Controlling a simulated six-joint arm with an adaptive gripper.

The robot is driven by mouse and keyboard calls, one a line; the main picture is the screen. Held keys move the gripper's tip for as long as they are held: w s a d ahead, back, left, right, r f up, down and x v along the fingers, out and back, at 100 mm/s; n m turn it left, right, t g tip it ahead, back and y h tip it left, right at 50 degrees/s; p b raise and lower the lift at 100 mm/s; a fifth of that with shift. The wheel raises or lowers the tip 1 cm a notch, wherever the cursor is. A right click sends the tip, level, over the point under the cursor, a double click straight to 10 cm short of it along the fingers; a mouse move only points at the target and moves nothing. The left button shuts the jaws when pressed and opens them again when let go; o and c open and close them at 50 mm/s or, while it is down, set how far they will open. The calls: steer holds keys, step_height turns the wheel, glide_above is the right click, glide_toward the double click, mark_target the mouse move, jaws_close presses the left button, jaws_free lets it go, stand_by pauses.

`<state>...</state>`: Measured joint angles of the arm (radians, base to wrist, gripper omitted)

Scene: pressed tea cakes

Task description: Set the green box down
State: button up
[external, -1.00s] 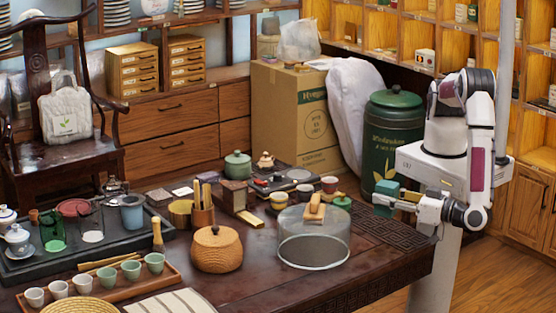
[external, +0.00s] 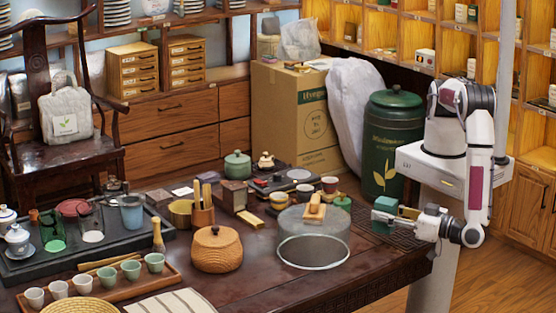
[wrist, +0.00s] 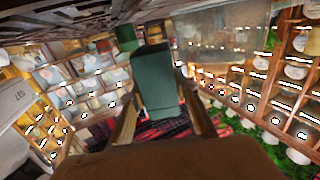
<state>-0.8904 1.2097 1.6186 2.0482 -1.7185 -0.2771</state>
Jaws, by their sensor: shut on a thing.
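The green box (external: 384,205) is at the right end of the dark table, just right of the glass dome. My gripper (external: 396,219) reaches in from the right and is shut on it. In the wrist view the green box (wrist: 157,80) stands out between the two fingers of my gripper (wrist: 163,112). The box is low over the carved table end; whether its underside touches the table cannot be told. The fingers and arm hide part of it.
A glass dome with a wooden handle (external: 313,240) stands close on the left. A large green canister (external: 391,145) stands behind the table. The table's front right surface (external: 375,268) is bare.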

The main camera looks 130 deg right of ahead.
mark_target(393, 227)
steer(key=shift+f, duration=1.7)
steer(key=shift+f, duration=0.2)
steer(key=o, duration=1.1)
steer(key=shift+a, duration=0.1)
steer(key=shift+v, duration=3.85)
steer(key=shift+o, duration=0.5)
steer(key=shift+s+r, duration=0.1)
steer(key=shift+r, duration=0.05)
